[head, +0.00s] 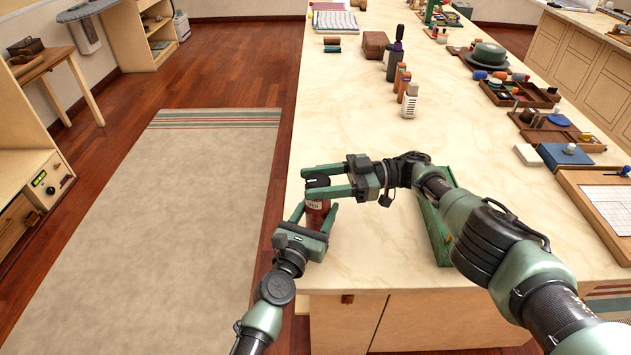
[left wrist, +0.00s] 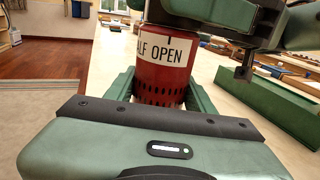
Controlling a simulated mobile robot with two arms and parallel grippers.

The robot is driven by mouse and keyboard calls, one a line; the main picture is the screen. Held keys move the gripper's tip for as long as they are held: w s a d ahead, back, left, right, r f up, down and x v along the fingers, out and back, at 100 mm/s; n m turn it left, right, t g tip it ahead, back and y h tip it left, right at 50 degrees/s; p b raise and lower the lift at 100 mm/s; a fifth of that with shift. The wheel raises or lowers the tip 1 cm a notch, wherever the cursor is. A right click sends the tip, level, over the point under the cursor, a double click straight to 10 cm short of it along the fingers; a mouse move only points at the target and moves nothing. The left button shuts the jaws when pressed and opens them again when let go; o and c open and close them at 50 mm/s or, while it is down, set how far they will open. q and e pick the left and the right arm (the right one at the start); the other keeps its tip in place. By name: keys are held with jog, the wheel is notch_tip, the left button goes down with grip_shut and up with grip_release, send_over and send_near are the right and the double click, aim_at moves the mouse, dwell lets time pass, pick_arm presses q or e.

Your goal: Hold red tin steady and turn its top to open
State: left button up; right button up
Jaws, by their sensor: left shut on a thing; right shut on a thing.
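The red tin (head: 316,221) stands upright near the table's near left edge. It also shows large in the left wrist view (left wrist: 162,76), with a row of dark slots low on its side. My left gripper (head: 316,209) is shut on the tin's body, one finger each side. My right gripper (head: 308,183) is shut around the dark top (head: 318,182), coming from the right. In the left wrist view the right gripper hides the top.
A green tray-like box (head: 434,232) lies under my right arm. Several bottles (head: 410,101) stand farther back, and wooden trays (head: 565,133) line the right side. A rug (head: 200,220) lies on the floor at left.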

aim_at(317, 181)
jog(key=shift+f, duration=0.15)
jog(key=o, duration=1.3)
jog(key=shift+o, duration=0.2)
jog(key=shift+r, duration=0.2)
notch_tip(317, 181, up, 10)
jog(key=shift+f, duration=0.1)
jog(key=shift+s+f, duration=0.1)
